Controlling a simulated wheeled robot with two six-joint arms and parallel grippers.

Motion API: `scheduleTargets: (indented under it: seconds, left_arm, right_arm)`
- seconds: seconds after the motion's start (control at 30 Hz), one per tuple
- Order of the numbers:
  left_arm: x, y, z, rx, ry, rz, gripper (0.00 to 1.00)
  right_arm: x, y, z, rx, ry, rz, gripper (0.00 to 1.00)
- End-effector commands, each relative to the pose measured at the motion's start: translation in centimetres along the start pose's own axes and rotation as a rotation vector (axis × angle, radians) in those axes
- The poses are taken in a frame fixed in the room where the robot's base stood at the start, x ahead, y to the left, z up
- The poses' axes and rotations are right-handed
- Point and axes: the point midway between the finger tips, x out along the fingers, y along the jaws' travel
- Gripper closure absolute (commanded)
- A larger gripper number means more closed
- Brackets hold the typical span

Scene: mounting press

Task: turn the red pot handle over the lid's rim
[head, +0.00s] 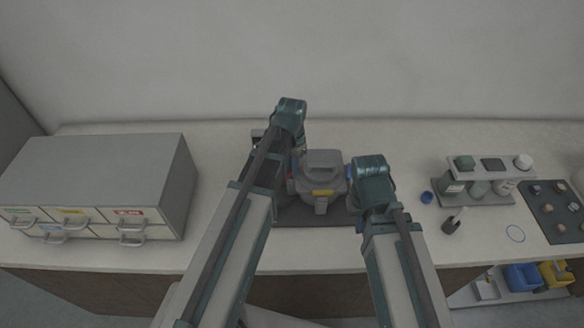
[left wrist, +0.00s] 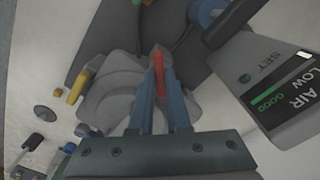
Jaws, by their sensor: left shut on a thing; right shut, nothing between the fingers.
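The grey mounting press (head: 322,175) stands on a dark mat near the middle of the counter, its lid on top. A small part of the red pot handle (head: 290,186) shows at its left side. In the left wrist view, the red handle (left wrist: 158,62) lies between the blue fingers of my left gripper (left wrist: 160,84), which is shut on it beside the grey press body (left wrist: 112,85). My left arm hides most of this in the head view. My right gripper (head: 353,201) is shut and empty, close to the press's right side, its fingertips barely visible.
A grey drawer cabinet (head: 100,180) stands at left. On the right are a bottle rack (head: 480,188), a blue cup (head: 427,197), a dark small object (head: 451,226) and a sample tray (head: 548,222). A gauge panel (left wrist: 280,88) reads AIR LOW GOOD beside my left gripper.

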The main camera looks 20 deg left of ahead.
Motion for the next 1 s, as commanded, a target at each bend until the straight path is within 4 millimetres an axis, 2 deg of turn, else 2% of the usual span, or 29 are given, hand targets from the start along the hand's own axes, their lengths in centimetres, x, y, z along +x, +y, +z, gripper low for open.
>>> scheduleTargets:
  seconds: [0.5, 1.0]
  left_arm:
    - [0.01, -0.02, 0.01, 0.439, 0.000, 0.000, 1.00]
    - [0.01, -0.02, 0.01, 0.626, 0.000, 0.000, 1.00]
  right_arm:
    - [0.01, 0.00, 0.00, 0.000, 0.000, 0.000, 1.00]
    - [0.01, 0.00, 0.00, 0.000, 0.000, 0.000, 1.00]
